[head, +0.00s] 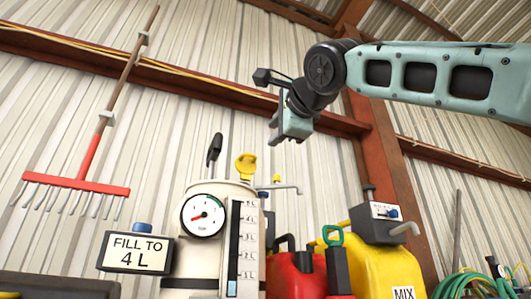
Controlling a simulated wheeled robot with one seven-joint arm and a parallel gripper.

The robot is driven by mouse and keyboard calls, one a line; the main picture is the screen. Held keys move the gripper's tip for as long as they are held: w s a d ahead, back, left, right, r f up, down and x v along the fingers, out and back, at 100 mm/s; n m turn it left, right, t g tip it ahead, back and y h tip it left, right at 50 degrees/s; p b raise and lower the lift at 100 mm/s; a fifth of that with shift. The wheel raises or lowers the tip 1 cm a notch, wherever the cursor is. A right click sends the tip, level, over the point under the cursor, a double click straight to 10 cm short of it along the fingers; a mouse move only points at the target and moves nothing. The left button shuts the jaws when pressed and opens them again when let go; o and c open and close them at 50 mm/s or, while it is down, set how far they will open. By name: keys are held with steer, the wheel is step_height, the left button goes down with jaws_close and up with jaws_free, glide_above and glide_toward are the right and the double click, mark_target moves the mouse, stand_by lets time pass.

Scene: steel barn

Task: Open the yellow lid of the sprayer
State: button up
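The sprayer (222,195) is a cream tank with a round dial, a level scale and a black handle on top. Its yellow lid (246,163) shows as a rounded yellow piece standing up from the tank top; I cannot tell whether it is open or shut. My gripper (285,137) hangs in the air above and to the right of the lid, apart from it. I see no object in the gripper. It is seen edge-on and small, so the gap between its fingers is unclear.
A red can (285,272) and a yellow container (398,262) marked MIX, with a grey box on it, stand right of the sprayer. A "FILL TO 4 L" sign (136,252) is at its left. A red rake (76,184) hangs on the wall.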

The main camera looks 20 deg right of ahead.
steer(key=s, duration=0.3)
steer(key=s+b, duration=0.1)
steer(key=shift+s+f, duration=0.25)
steer(key=shift+s, duration=0.1)
stand_by(0.3)
